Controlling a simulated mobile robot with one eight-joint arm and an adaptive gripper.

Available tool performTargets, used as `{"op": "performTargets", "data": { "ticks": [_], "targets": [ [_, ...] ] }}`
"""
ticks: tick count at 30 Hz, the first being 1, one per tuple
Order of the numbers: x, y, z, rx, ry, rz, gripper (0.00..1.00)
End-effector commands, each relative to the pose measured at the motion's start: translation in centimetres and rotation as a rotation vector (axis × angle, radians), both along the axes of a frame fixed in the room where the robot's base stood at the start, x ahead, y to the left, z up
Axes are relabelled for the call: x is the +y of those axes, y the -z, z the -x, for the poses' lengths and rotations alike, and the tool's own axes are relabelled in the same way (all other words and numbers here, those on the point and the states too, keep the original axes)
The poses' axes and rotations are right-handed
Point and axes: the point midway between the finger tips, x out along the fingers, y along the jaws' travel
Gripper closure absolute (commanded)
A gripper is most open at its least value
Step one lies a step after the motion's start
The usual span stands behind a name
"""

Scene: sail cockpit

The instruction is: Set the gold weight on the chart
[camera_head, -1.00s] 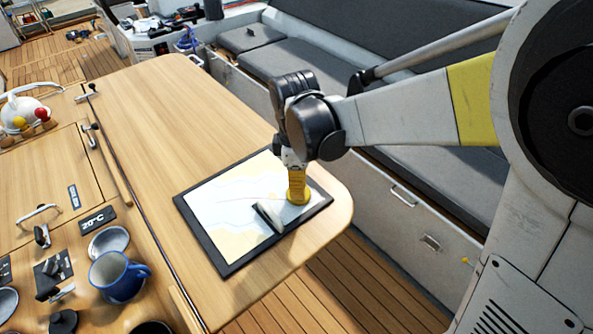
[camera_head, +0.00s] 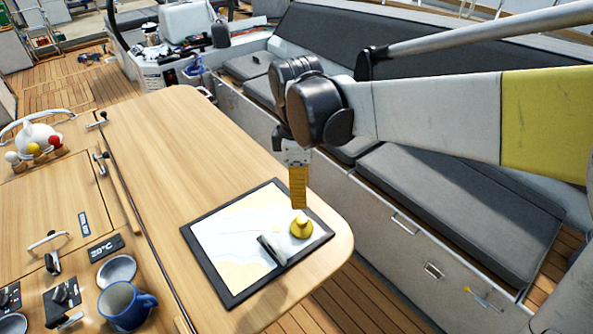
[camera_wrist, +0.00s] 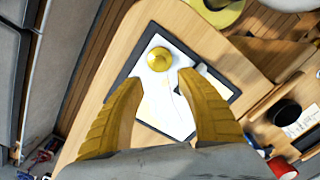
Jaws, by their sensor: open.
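The gold weight (camera_head: 301,228) stands upright on the chart (camera_head: 222,243), near the chart's right side. It also shows in the wrist view (camera_wrist: 159,59), resting on the chart (camera_wrist: 152,103) near one edge of its dark frame. My gripper (camera_head: 298,207) is above the weight, apart from it, with its yellow fingers pointing down. In the wrist view the two fingers (camera_wrist: 160,82) are spread wide with nothing between them. A dark and light bar-like object (camera_head: 272,249) lies on the chart just left of the weight.
The chart lies on a wooden table (camera_head: 165,140) with free room toward its far end. A blue mug (camera_head: 126,305) and a bowl stand at the lower left. A white teapot-like object (camera_head: 38,139) is at the far left. Grey bench seats (camera_head: 450,215) run along the right.

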Motion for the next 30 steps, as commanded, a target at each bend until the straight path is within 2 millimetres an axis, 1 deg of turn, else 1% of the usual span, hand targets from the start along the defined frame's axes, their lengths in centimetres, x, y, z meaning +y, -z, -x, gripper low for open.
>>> {"op": "performTargets", "data": {
  "ticks": [1, 4, 7, 8, 11, 14, 15, 18, 21, 25, 30],
  "targets": [
    [0.0, -0.7, 0.0, 0.000, 0.000, 0.000, 0.57],
    [-0.1, -1.4, 0.1, -0.005, 0.012, -0.002, 0.57],
    [-1.3, -2.2, 0.8, -0.042, 0.092, -0.015, 0.57],
    [-1.9, -2.5, 1.2, -0.061, 0.135, -0.023, 0.57],
    [-4.5, -3.5, 2.9, -0.152, 0.342, -0.066, 0.57],
    [-7.4, -4.1, 5.2, -0.262, 0.599, -0.135, 0.57],
    [-8.5, -4.2, 6.0, -0.307, 0.703, -0.168, 0.57],
    [-10.7, -4.0, 8.1, -0.401, 0.940, -0.255, 0.57],
    [-12.3, -3.6, 9.6, -0.475, 1.129, -0.338, 0.57],
    [-13.5, -3.1, 10.8, -0.531, 1.282, -0.417, 0.57],
    [-14.0, -2.8, 11.1, -0.554, 1.346, -0.453, 0.57]
  ]
}}
